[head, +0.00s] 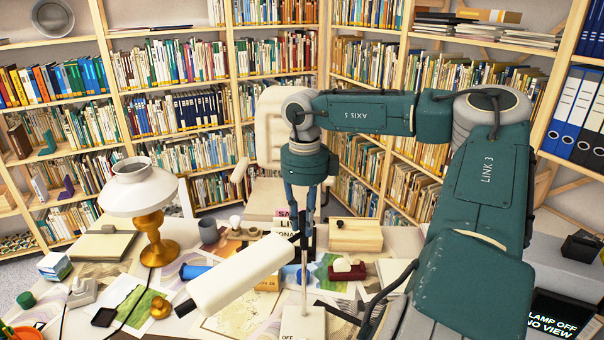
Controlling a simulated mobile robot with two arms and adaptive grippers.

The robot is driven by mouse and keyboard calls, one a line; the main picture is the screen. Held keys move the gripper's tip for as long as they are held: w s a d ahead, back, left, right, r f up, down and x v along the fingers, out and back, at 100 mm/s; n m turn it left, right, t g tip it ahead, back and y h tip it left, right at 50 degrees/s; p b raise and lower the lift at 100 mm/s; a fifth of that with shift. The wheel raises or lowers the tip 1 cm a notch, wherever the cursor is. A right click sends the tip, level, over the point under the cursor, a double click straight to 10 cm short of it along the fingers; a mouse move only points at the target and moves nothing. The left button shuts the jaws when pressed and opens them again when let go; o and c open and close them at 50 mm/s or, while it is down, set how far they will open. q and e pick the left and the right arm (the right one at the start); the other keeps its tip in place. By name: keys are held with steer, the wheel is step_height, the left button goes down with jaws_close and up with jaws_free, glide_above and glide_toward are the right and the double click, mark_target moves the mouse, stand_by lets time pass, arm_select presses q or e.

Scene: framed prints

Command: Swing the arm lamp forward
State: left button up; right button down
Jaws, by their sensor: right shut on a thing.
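The arm lamp (240,278) has a long white cylindrical head that slants down to the left over the desk. Its thin upright stem rises from a white base (303,324) marked "OFF" at the front of the desk. My right gripper (303,226) points straight down at the top of the stem and is shut on the arm lamp there. The fingers partly hide the exact place of the hold. My left gripper is not in view.
A brass lamp with a white shade (141,190) stands at the left. A wooden box (356,235) and a dark red item (347,269) lie right of the stem. Papers and small objects crowd the desk. A screen (560,318) reads "LAMP OFF NO VIEW". Bookshelves stand behind.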

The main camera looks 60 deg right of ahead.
steer(key=n, duration=0.4)
steer(key=shift+n+b, duration=0.3)
steer(key=shift+b, duration=0.05)
steer(key=shift+w+r+n, duration=0.1)
steer(key=shift+r+n, duration=0.05)
steer(key=shift+n, duration=1.45)
steer(key=shift+d, duration=0.1)
steer(key=c, duration=1.8)
jaws_free()
steer(key=shift+o, duration=1.3)
step_height(320, 180, up, 12)
